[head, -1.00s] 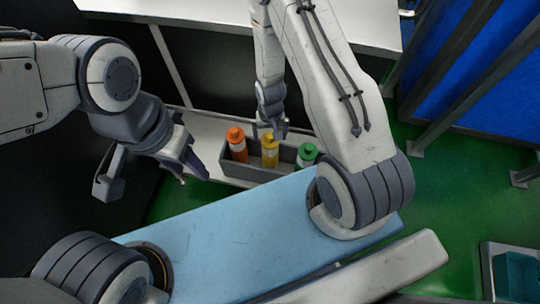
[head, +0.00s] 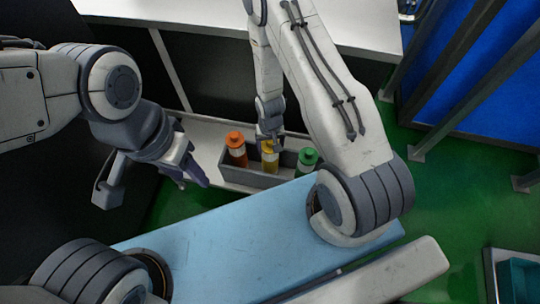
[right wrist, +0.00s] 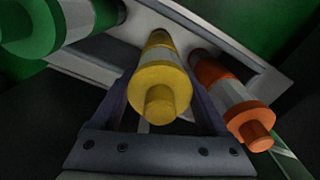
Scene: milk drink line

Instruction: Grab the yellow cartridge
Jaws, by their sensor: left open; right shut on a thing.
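The yellow cartridge (head: 270,161) stands in a grey bin (head: 254,179), between an orange cartridge (head: 236,150) and a green cartridge (head: 306,162). My right gripper (head: 270,141) reaches down from above and is shut on the yellow cartridge near its top. In the right wrist view the yellow cartridge (right wrist: 160,85) sits between the two fingers, its cap toward the camera. The orange cartridge (right wrist: 230,95) is outside the fingers on the right, and the green one (right wrist: 45,25) on the left. My left gripper (head: 194,178) is open and empty, left of the bin.
The bin stands on a low white ledge (head: 203,143) under a white counter (head: 200,10). Green floor (head: 450,200) lies to the right. A teal container (head: 518,277) shows at the lower right edge.

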